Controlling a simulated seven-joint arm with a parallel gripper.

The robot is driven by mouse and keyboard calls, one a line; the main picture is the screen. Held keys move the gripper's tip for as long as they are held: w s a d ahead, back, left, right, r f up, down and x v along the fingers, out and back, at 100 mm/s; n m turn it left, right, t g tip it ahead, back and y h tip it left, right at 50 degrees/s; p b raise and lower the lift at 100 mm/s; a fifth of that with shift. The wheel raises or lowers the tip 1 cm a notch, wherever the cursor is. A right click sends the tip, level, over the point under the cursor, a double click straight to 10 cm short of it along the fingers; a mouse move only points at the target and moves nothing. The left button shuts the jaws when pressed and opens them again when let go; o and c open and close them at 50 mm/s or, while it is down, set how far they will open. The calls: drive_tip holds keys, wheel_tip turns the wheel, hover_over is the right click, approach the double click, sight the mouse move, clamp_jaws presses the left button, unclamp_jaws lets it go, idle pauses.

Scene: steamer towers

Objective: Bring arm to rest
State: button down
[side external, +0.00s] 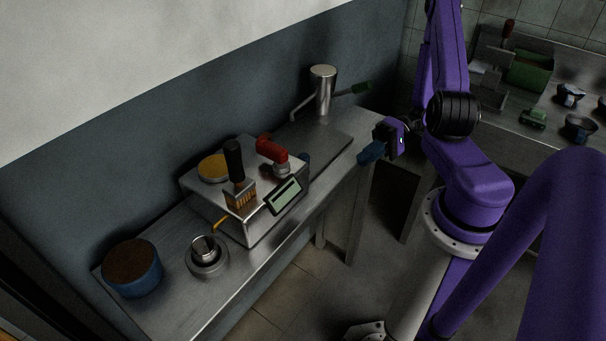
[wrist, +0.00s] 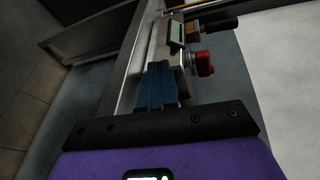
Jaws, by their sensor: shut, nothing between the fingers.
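My gripper (side external: 370,154) is at the end of the purple arm, in the air near the right end of the metal counter (side external: 345,150) in the side view. Its blue fingers are together and hold nothing. In the wrist view the blue fingers (wrist: 158,85) lie close side by side, with the counter beyond them. No object touches the gripper that I can see.
On the counter stand a metal machine (side external: 250,225) with a red handle (side external: 271,149), a blue tub (side external: 132,268), a small metal pot (side external: 207,255) and a steel cylinder (side external: 322,90). A second counter (side external: 555,105) with several items stands at right. A wall backs the first counter.

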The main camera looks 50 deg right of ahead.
drive_tip(key=s+a+r+n+g+h, duration=0.2)
drive_tip(key=s+a+r+n+h, duration=0.2)
drive_tip(key=a+r+n+h, duration=0.2)
drive_tip(key=s+a+r+n+g+h, duration=0.2)
drive_tip(key=s+a+r+n+h, duration=0.2)
drive_tip(key=a+r+n+h, duration=0.3)
drive_tip(key=a+n+h, duration=0.1)
drive_tip(key=n, duration=0.3)
drive_tip(key=shift+s+a+h, duration=0.3)
drive_tip(key=shift+h, duration=0.1)
